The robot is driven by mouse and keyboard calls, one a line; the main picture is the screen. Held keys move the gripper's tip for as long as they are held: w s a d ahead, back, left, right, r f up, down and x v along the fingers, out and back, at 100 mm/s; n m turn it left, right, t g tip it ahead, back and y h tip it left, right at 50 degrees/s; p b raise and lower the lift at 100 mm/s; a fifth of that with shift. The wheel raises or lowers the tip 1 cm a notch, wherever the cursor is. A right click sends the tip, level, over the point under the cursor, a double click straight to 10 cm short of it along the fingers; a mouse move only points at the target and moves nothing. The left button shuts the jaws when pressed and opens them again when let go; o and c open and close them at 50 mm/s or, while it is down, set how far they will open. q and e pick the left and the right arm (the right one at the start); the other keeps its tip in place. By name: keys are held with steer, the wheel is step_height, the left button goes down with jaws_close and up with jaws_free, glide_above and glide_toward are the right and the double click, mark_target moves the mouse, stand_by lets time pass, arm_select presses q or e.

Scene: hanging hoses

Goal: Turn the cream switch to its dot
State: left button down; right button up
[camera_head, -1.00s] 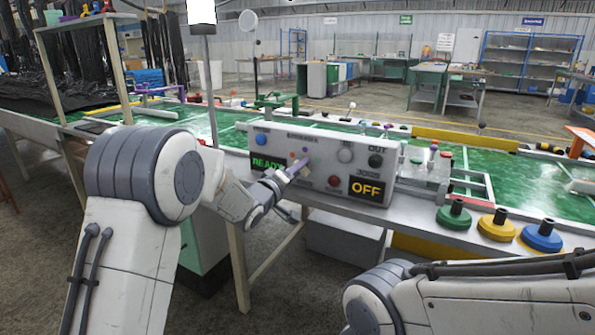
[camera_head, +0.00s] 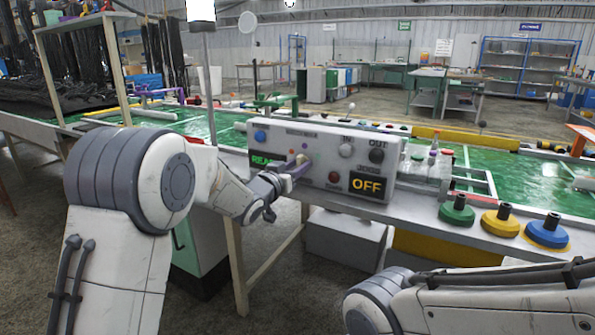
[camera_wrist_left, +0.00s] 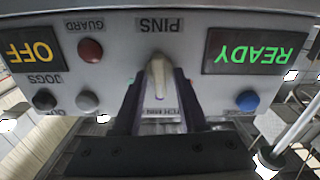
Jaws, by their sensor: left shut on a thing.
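In the head view my left gripper (camera_head: 297,166) reaches the box front from the left and hides most of the switch. My right gripper is out of view.
The box also bears a red button (camera_wrist_left: 90,50), a blue button (camera_wrist_left: 247,100), a READY display (camera_wrist_left: 255,51) and an OFF display (camera_head: 367,185). Green, yellow and blue knobbed discs (camera_head: 500,222) stand to the right on the bench. My right forearm crosses the lower right.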

arm_select(q)
steer(key=m+b, duration=0.3)
steer(key=m, duration=0.3)
steer(key=shift+d+f+b, duration=0.1)
steer(key=shift+f+b, duration=0.05)
steer(key=shift+b, duration=0.2)
steer(key=m+b, duration=0.3)
steer(key=m, duration=0.2)
steer(key=shift+s, duration=0.1)
steer(key=shift+m+b, duration=0.65)
steer(key=shift+m, duration=0.25)
steer(key=shift+d, duration=0.1)
steer(key=c, duration=0.8)
jaws_free()
steer(key=shift+c, duration=0.2)
steer(key=p+v, duration=0.1)
steer(key=v, duration=0.9)
steer(key=shift+s+p, duration=0.25)
steer(key=shift+p, duration=0.15)
